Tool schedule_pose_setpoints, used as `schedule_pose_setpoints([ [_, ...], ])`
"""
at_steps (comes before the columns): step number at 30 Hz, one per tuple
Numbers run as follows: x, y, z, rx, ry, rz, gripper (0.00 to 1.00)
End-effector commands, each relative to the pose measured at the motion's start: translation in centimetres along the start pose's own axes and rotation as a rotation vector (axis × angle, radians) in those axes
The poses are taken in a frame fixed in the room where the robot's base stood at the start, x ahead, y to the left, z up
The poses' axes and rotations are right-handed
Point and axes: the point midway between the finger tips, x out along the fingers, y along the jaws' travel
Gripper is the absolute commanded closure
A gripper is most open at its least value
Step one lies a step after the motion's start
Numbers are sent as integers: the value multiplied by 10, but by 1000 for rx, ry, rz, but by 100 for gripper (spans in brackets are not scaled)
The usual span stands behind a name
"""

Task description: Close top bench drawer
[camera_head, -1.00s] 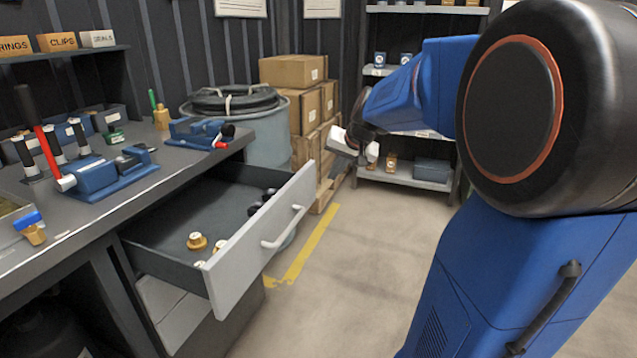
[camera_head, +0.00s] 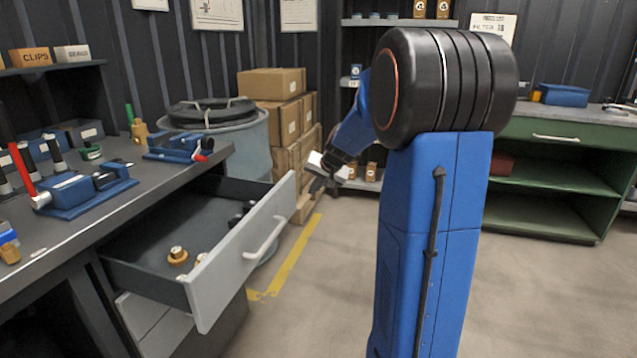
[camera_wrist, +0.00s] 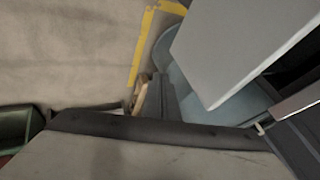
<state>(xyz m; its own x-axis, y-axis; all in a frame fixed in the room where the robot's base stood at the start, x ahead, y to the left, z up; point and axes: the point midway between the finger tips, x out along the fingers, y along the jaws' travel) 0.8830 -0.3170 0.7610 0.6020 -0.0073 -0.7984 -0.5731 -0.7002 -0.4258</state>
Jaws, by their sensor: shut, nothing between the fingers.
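The top bench drawer (camera_head: 222,275) stands pulled out from the dark workbench (camera_head: 120,205) in the head view. Its light grey front has a bar handle (camera_head: 265,238). Brass fittings (camera_head: 178,256) and dark round pieces lie inside it. My gripper (camera_head: 318,165) is shut and empty, in the air beyond the drawer's far right end and apart from the handle. In the wrist view a pale grey panel (camera_wrist: 245,45), which looks like the drawer front, shows at the upper right. My gripper's grey body fills the bottom there, and its fingertips are hard to make out.
A blue-grey drum (camera_head: 240,145) and stacked cardboard boxes (camera_head: 285,115) stand behind the drawer. Tools and a blue vise (camera_head: 90,190) sit on the bench. A green bench (camera_head: 550,180) stands at the right. The floor before the drawer is clear.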

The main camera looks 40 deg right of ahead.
Motion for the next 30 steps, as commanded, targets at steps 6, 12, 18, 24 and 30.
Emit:
schedule_pose_setpoints([
  [6,20,-21,0,-4,-1,-1,100],
  [12,26,-33,0,-2,-1,0,100],
  [18,27,-35,0,0,0,1,100],
  [24,27,-35,0,-1,0,0,100],
  [30,31,-43,1,-2,-1,0,100],
])
